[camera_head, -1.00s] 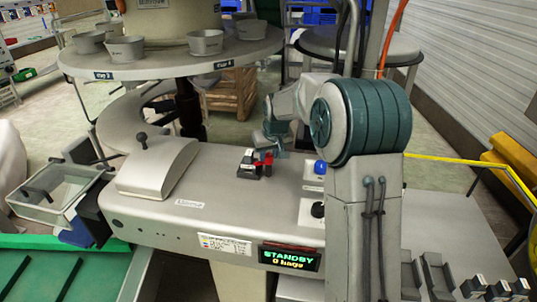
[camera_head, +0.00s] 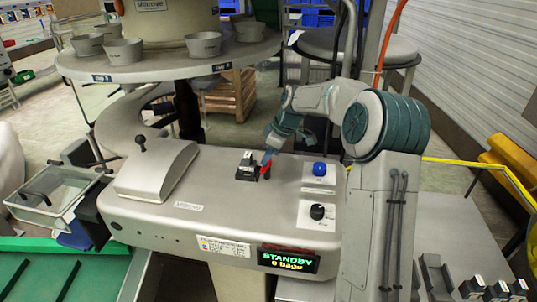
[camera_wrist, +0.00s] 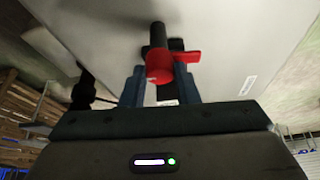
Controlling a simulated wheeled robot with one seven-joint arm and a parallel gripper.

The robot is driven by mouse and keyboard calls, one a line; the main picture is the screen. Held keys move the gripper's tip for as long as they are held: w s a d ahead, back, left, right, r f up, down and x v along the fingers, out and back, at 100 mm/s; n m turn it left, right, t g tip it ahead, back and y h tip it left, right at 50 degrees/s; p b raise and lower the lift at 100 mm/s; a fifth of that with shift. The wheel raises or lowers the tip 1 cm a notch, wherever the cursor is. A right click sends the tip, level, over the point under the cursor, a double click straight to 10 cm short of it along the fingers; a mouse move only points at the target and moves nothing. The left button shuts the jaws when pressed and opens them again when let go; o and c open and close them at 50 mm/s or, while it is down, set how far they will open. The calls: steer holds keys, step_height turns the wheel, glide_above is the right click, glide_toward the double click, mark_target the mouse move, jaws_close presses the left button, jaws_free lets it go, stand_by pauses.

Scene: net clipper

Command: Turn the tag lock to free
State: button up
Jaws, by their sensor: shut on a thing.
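The tag lock is a small black block (camera_head: 245,168) with a red lever (camera_head: 266,168) at its right side, on top of the grey clipper machine. In the wrist view the lever shows as a round red knob (camera_wrist: 160,68) with a red arm reaching right. My gripper (camera_head: 268,154) comes down onto the lever from behind. In the wrist view my gripper's two blue-grey fingers (camera_wrist: 158,88) stand on either side of the red part, shut on it. The fingers' exact contact and the lock's markings are too small to tell.
Right of the lock, a blue button (camera_head: 319,169) and a black knob (camera_head: 317,211) stand on pale plates. A grey hood (camera_head: 157,172) with a black-knobbed lever is at the left. The front display (camera_head: 288,261) reads STANDBY, 0 bags. A round table (camera_head: 125,68) with cups stands behind.

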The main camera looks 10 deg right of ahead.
steer(key=shift+n+g, duration=0.3)
steer(key=shift+n, duration=0.4)
steer(key=o, duration=1)
steer(key=v, duration=1.4)
steer(key=shift+w+d+f, duration=0.1)
